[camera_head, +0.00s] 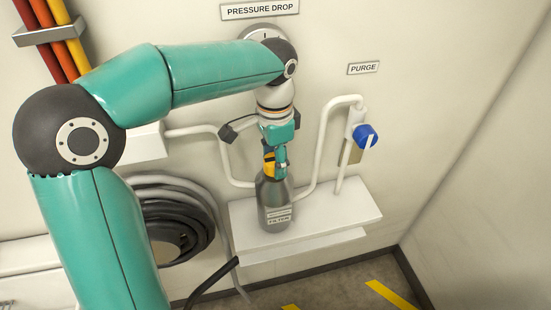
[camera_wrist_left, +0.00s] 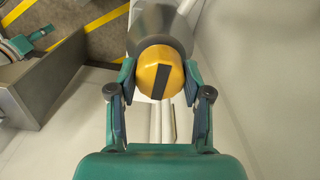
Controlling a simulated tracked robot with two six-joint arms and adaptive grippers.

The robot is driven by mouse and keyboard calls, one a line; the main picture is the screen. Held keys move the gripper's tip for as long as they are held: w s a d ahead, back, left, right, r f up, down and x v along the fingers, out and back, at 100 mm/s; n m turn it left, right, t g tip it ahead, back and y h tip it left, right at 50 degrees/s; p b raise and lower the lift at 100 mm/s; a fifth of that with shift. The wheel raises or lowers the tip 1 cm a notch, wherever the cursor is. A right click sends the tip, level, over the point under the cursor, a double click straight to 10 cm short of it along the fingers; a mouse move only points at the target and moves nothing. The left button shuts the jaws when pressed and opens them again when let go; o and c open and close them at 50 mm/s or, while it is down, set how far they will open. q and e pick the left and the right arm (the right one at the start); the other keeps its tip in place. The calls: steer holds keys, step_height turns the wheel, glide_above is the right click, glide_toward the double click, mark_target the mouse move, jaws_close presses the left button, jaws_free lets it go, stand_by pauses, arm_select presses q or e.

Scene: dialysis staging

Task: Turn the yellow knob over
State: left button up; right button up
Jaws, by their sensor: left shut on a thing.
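The yellow knob (camera_wrist_left: 160,73) has a dark bar across its face, which looks tilted in the left wrist view. It sits on top of the grey filter bottle (camera_head: 275,205), which stands upright on a white shelf. My left gripper (camera_wrist_left: 160,80) has one finger on each side of the knob and is shut on it. In the head view the left gripper (camera_head: 275,160) comes down from above and hides part of the knob (camera_head: 269,163).
White pipes run on both sides of the bottle. A blue knob (camera_head: 365,136) is on the wall at right, under the PURGE sign (camera_head: 363,68). A coiled grey hose (camera_head: 180,220) hangs at left. The white shelf (camera_head: 345,207) is bare right of the bottle.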

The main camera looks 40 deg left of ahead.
arm_select(q)
steer(key=shift+n, duration=0.3)
steer(key=n, duration=0.5)
steer(key=shift+n, duration=0.3)
steer(key=n, duration=0.5)
steer(key=shift+a+n, duration=0.1)
steer(key=shift+n, duration=0.2)
steer(key=n, duration=1.1)
steer(key=shift+n, duration=0.4)
steer(key=o, duration=1.2)
steer(key=shift+c, duration=0.2)
